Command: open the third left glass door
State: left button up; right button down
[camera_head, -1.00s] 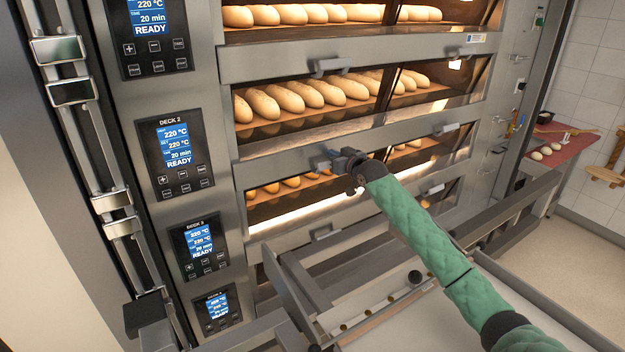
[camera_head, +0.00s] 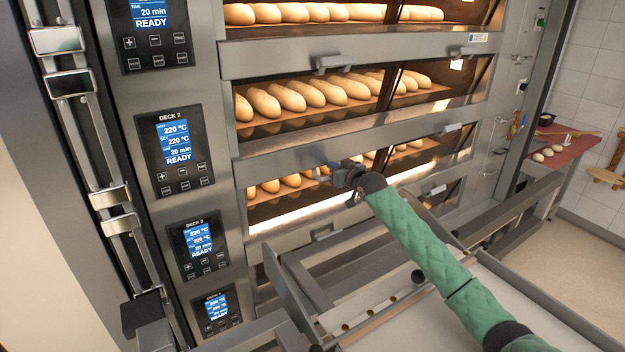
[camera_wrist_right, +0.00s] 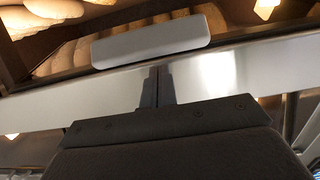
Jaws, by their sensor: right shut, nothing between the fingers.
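The third left glass door (camera_head: 285,205) is the low window beside the Deck 3 panel, with loaves and a bright light strip behind it. It looks closed. My right gripper (camera_head: 318,173) is in front of its upper edge, with the green-sleeved arm coming from the lower right. The gripper hides the handle area there in the head view. In the right wrist view, a pale bar handle (camera_wrist_right: 150,40) lies just beyond the shut, empty fingertips (camera_wrist_right: 159,70). Whether they touch the handle I cannot tell. My left gripper is not in view.
Upper doors with handles, such as the second-row handle (camera_head: 332,63), show loaves inside. Control panels (camera_head: 172,153) stand left. A metal loader frame (camera_head: 300,285) and a pale flat surface (camera_head: 450,330) lie below the arm. A reddish board (camera_head: 565,150) with dough is at the right.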

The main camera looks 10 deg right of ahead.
jog(key=r+p+v, duration=0.1)
jog(key=p+v, duration=0.1)
jog(key=v, duration=0.5)
jog(key=shift+d+r+p, duration=0.2)
jog(key=shift+p, duration=0.2)
jog(key=shift+s, duration=0.15)
dwell(0.7)
jog(key=shift+f+b+x, duration=0.2)
jog(key=shift+b+x, duration=0.3)
jog(key=shift+x, duration=0.7)
jog(key=shift+f+b+x, duration=0.15)
jog(key=shift+b+x, duration=0.3)
jog(key=shift+x, duration=0.75)
jog(key=shift+f+b+x, duration=0.2)
jog(key=shift+b+x, duration=0.3)
jog(key=shift+x, duration=0.7)
jog(key=shift+d, duration=0.1)
jog(key=shift+s, duration=0.15)
